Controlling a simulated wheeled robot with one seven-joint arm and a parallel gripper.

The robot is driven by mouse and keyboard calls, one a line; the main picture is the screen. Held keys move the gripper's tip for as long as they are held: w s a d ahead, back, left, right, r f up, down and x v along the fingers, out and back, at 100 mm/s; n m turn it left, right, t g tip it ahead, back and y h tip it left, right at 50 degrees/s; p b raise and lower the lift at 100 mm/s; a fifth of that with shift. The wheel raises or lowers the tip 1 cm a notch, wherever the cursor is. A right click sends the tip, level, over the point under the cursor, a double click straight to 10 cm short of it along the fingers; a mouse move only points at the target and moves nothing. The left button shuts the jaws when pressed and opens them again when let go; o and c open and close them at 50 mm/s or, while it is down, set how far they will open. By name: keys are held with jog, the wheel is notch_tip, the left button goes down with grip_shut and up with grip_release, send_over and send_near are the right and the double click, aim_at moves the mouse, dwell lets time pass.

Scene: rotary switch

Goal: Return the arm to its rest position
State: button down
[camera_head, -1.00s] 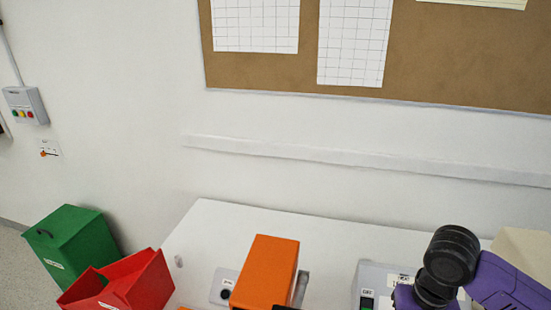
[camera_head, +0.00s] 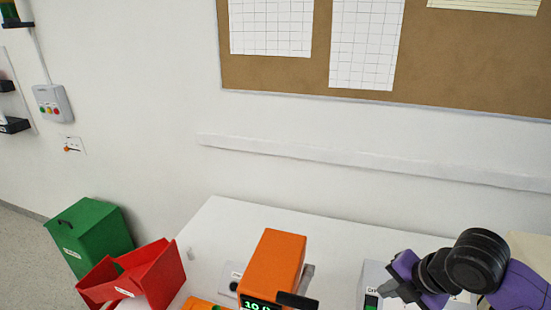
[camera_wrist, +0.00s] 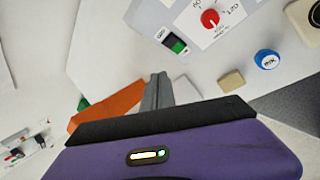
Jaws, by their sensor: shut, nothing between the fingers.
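My purple arm (camera_head: 520,288) with black joints reaches in from the right in the head view. My gripper (camera_head: 388,290) is at its left end, above a grey box (camera_head: 371,274) with a green-lit switch. In the wrist view my gripper (camera_wrist: 157,88) shows its grey fingers together, with nothing between them. A red rotary knob (camera_wrist: 210,18) on a white labelled plate lies beyond the fingers, apart from them. The green rocker switch (camera_wrist: 177,45) is left of the knob. The knob is not visible in the head view.
An orange device (camera_head: 272,262) with a lit display stands left of my gripper on the white table (camera_head: 225,220). A red bin (camera_head: 160,275) and green bin (camera_head: 90,235) are at left. A blue-topped round item (camera_wrist: 267,59) and a beige block (camera_wrist: 231,81) lie nearby.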

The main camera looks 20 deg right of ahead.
jog(key=w+a+r+m+t+y, duration=0.1)
jog(key=w+a+r+m+t, duration=0.25)
jog(key=w+r, duration=0.35)
jog(key=w+a+r+m+t+y, duration=0.25)
jog(key=w+a+r+t, duration=0.2)
jog(key=r, duration=0.35)
notch_tip(320, 180, up, 12)
jog(key=s+a+m+t+h+b, duration=0.1)
jog(key=s+a+m+t+h, duration=0.2)
jog(key=m+t, duration=0.7)
jog(key=s+a+f+m+g, duration=0.2)
jog(key=s+f+g, duration=0.1)
jog(key=s+f, duration=0.6)
jog(key=s+a+f+m+g+h+b, duration=0.1)
jog(key=s+a+f+m+g, duration=0.1)
jog(key=s+f, duration=0.7)
jog(key=s+a+f+m+g+b, duration=0.1)
jog(key=s+f, duration=0.9)
jog(key=s, duration=1)
jog(key=m+g, duration=0.1)
jog(key=g, duration=0.1)
jog(key=shift+a+m+g, duration=0.4)
